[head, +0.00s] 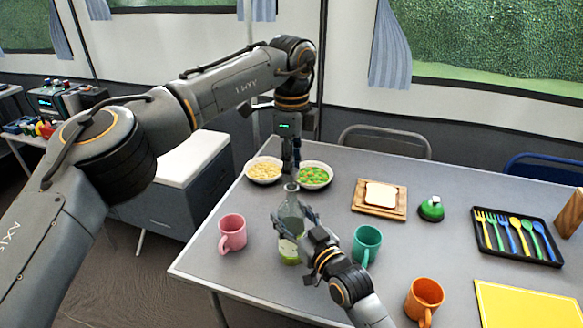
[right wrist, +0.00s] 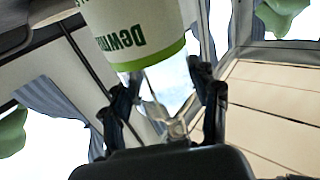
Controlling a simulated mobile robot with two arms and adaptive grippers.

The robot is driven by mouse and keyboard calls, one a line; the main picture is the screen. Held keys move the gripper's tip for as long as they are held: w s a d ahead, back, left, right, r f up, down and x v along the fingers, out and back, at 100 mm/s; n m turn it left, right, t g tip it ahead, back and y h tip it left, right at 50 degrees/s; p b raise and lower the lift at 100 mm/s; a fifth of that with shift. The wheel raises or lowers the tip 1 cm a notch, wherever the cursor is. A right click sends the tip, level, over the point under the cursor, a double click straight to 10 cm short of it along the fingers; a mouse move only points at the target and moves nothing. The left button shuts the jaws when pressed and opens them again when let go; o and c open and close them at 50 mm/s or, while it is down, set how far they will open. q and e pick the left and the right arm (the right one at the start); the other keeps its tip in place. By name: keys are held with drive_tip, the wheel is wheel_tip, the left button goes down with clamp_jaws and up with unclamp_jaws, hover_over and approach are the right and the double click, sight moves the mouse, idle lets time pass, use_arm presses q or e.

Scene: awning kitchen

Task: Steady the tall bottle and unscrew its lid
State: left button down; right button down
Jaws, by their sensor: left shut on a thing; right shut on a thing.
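The tall bottle (head: 290,211) stands upright on the table, clear glass with green liquid low inside. In the right wrist view its pale label with a green band (right wrist: 135,30) appears upside down. My right gripper (head: 297,222) is shut around the bottle's body from the right; its two dark fingers (right wrist: 165,98) flank the glass in the right wrist view. My left gripper (head: 290,168) points straight down over the bottle's top, shut on the lid at the neck. The lid itself is hidden by the fingers.
A pink mug (head: 232,233) stands left of the bottle and a teal mug (head: 366,245) close on the right. Two bowls, one of pasta (head: 263,171) and one with green food (head: 315,176), flank my left gripper. Bread on a board (head: 380,212) lies farther right on the table (head: 440,240).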

use_arm(q)
drive_tip(key=shift+r, duration=0.1)
drive_tip(key=shift+r, duration=2)
use_arm(e)
drive_tip(key=shift+c, duration=1.4)
unclamp_jaws()
